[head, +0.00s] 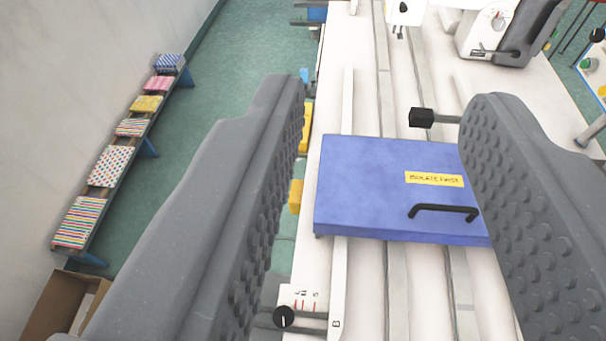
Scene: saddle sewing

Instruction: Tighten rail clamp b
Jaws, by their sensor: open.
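My gripper (388,100) is open, with its two grey studded fingers wide apart and nothing held between them. What looks like rail clamp b is at the bottom centre: a black round knob (283,317) beside a white plate (305,297) with red marks, near a letter B on a long white rail (337,275). The knob is just right of the left finger's lower part, and that finger partly covers the clamp's left side. The marks on the plate are too small to read.
A blue cover (360,185) with a yellow label and black handle (443,211) lies across the rails between the fingers. A black block on a rod (421,117) stands behind it. A sewing machine (490,30) is at the top right. A bench with folded fabrics (110,165) lines the left wall.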

